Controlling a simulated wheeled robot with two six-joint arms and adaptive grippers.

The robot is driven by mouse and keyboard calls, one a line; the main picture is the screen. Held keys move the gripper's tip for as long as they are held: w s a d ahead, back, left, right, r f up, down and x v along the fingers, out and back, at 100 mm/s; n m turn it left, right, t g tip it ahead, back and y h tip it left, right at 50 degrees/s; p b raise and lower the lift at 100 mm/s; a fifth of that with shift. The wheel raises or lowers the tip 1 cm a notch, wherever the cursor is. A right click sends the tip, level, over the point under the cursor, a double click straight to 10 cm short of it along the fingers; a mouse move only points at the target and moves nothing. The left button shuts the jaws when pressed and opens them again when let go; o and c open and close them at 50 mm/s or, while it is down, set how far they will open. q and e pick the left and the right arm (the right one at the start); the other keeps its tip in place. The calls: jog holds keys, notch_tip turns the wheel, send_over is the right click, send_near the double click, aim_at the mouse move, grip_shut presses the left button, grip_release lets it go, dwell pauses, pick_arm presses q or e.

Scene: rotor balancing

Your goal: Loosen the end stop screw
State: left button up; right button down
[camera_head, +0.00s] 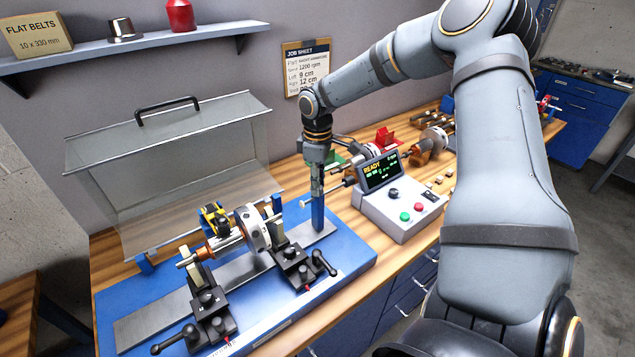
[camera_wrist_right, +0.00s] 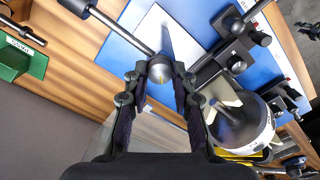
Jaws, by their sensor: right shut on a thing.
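My right gripper (camera_head: 317,178) points down at the top of this post. In the right wrist view, the round grey head of the end stop screw (camera_wrist_right: 160,67), with a small orange mark, sits between the fingertips of my right gripper (camera_wrist_right: 156,80). The fingers are shut on it. In the head view the gripper hides the screw. My left gripper is not in view.
The rotor (camera_head: 252,228) rests on the blue stand (camera_head: 345,254), left of the post. A clear guard (camera_head: 165,180) stands behind it. A control box (camera_head: 400,210) reading READY is close on the right. The rod also shows in the wrist view (camera_wrist_right: 122,33).

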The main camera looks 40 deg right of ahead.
jog(key=shift+r, duration=0.1)
jog(key=c, duration=1.1)
grip_release()
notch_tip(320, 180, up, 12)
